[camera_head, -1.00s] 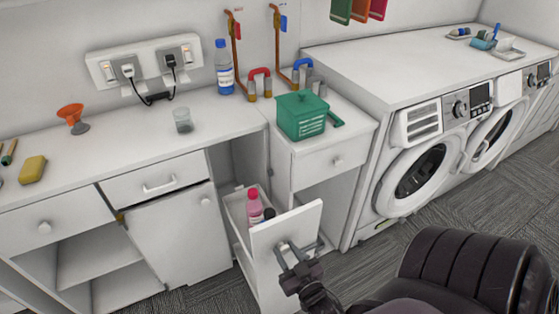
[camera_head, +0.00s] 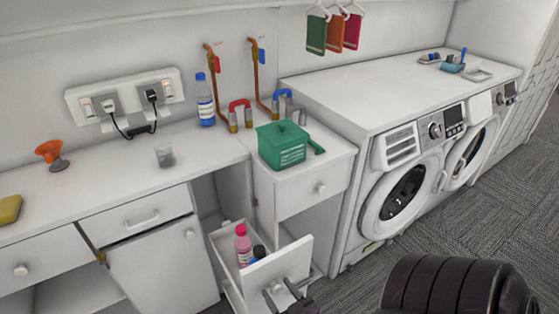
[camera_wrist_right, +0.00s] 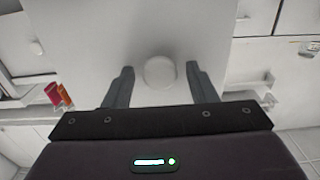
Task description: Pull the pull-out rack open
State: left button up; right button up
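The pull-out rack stands out from the counter, with its white front panel (camera_head: 282,265) toward me. A pink bottle (camera_head: 242,246) and a dark bottle with a blue cap (camera_head: 258,254) stand inside it. My right gripper (camera_head: 284,288) is at the panel's outer face, low in the head view. In the right wrist view, its two fingers (camera_wrist_right: 160,82) are apart on either side of the round white knob (camera_wrist_right: 159,72), with a visible gap on each side. My left gripper is not in view.
A lidded green box (camera_head: 283,145) sits on the counter above a small drawer (camera_head: 312,193). Two washing machines (camera_head: 405,190) stand to the right. Carpet floor (camera_head: 460,235) is open in front of them. A cabinet door (camera_head: 165,265) is left of the rack.

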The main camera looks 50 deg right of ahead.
jog(key=shift+s+a+f, duration=0.1)
jog(key=shift+s+a, duration=0.05)
jog(key=shift+s, duration=0.35)
jog(key=b+v, duration=0.1)
jog(key=v, duration=0.5)
jog(key=shift+s+b, duration=0.3)
jog(key=shift+s, duration=0.1)
